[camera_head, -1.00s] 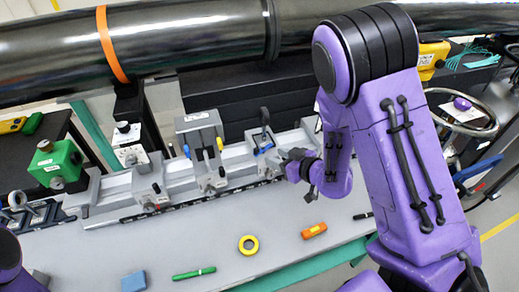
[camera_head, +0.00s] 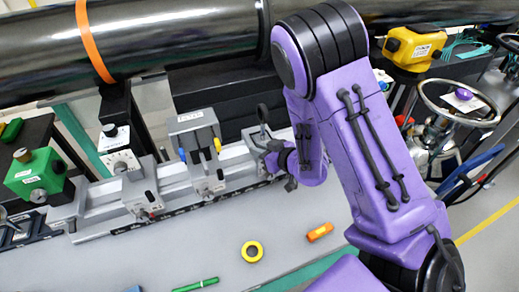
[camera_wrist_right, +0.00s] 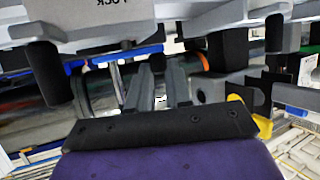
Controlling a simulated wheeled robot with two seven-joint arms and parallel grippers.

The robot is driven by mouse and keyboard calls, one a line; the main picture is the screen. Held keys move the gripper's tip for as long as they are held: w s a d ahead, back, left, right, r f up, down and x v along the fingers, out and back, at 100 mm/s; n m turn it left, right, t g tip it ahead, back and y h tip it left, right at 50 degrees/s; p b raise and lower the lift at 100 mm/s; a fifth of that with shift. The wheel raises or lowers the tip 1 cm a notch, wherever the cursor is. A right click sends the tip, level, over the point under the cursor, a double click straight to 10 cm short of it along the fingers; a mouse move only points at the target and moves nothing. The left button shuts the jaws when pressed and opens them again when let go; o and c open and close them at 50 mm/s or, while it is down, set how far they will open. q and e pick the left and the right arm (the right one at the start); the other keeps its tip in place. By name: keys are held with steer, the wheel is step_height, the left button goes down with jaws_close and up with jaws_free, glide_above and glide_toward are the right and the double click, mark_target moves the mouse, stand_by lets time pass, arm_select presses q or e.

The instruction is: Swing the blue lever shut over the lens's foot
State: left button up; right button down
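The dark round lens (camera_head: 262,113) stands upright on its post on the rail, right of the grey mount. My right gripper (camera_head: 272,160) is low at the rail, just in front of the lens's foot, and covers most of it. The blue lever is hidden behind my gripper in the head view. In the right wrist view a blue strip (camera_wrist_right: 146,51), which may be the lever, lies just beyond and left of the fingertips; contact cannot be told. The right gripper's fingers (camera_wrist_right: 159,80) show a narrow gap with nothing clearly held. My left gripper is out of view.
A grey mount (camera_head: 195,135) with blue and yellow parts and a white-dialled mount (camera_head: 120,160) share the rail. A green box (camera_head: 35,175) is at left. Yellow tape (camera_head: 252,251), an orange block (camera_head: 320,232) and a green pen (camera_head: 196,285) lie on the bench. A black pipe (camera_head: 180,40) crosses above.

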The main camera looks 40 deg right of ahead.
steer(key=n+g+y, duration=0.1)
steer(key=n+y, duration=0.2)
steer(key=s+d+n+g+y+p, duration=0.1)
steer(key=n+g+y, duration=0.1)
steer(key=n+y, duration=0.1)
steer(key=d+n+g+y, duration=0.1)
steer(key=n+g+y, duration=0.1)
steer(key=n, duration=0.1)
steer(key=shift+s+d+y, duration=0.15)
steer(key=shift+d+y, duration=0.05)
steer(key=shift+y, duration=0.2)
steer(key=shift+d+f+n+g+y, duration=0.15)
steer(key=shift+n+g+y, duration=0.25)
steer(key=shift+n+g, duration=0.45)
steer(key=shift+d+f+n+g+y, duration=0.15)
steer(key=shift+n+g+y, duration=0.25)
steer(key=shift+n+g, duration=0.4)
steer(key=shift+s+g, duration=0.1)
steer(key=shift+g, duration=0.15)
